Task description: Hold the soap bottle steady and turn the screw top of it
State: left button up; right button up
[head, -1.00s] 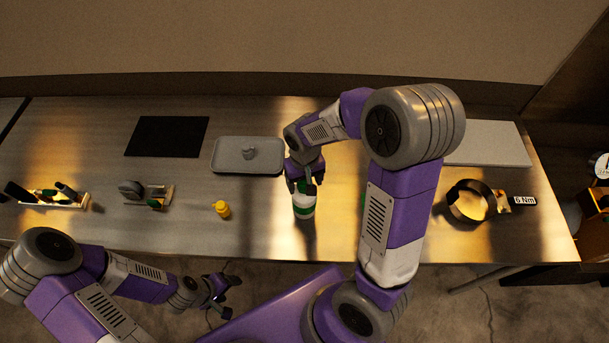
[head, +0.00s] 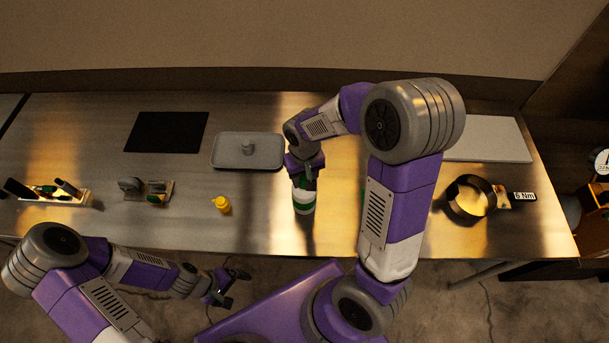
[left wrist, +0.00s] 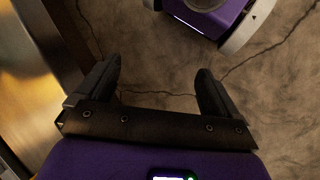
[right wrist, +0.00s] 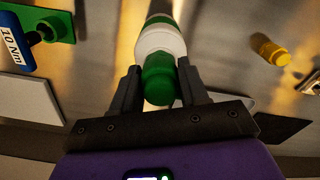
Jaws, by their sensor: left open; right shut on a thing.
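The soap bottle (head: 303,208), white with a green band, stands upright near the table's front edge. My right gripper (head: 303,182) comes down on it from above. In the right wrist view, its fingers (right wrist: 160,72) are shut on the green screw top (right wrist: 160,82), with the white bottle body (right wrist: 160,42) beyond. The far part of the bottle is partly hidden by its own top. My left gripper (head: 232,287) is open and empty, off the table's front edge and well away from the bottle. The left wrist view (left wrist: 157,70) shows only floor between its fingers.
The table front between yellow and soap bottles is clear.

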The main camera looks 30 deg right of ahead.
aim_at(301, 201)
pick_arm(q)
jog(key=w+d+r+n+h, duration=0.2)
jog(key=w+d+n+h, duration=0.1)
jog(key=d, duration=0.3)
jog(key=w+d+r+n+t+h, duration=0.1)
jog(key=w+d+r+n+h, duration=0.2)
jog(key=w+d+n, duration=0.2)
jog(key=w+d+r+n+h, duration=0.3)
jog(key=w+d+n+h, duration=0.1)
jog(key=d, duration=0.5)
jog(key=shift+r+n+t, duration=0.25)
jog(key=shift+n+t, duration=0.15)
jog(key=shift+n, duration=0.5)
jog(key=shift+w+d+n, duration=0.2)
jog(key=shift+w+n, duration=0.05)
jog(key=shift+n, duration=0.15)
jog(key=shift+d, duration=0.5)
jog(key=x, duration=0.9)
jog(key=shift+w+f, duration=0.1)
jog(key=shift+f, duration=0.05)
jog(key=c, duration=0.5)
jog(key=shift+c, duration=0.2)
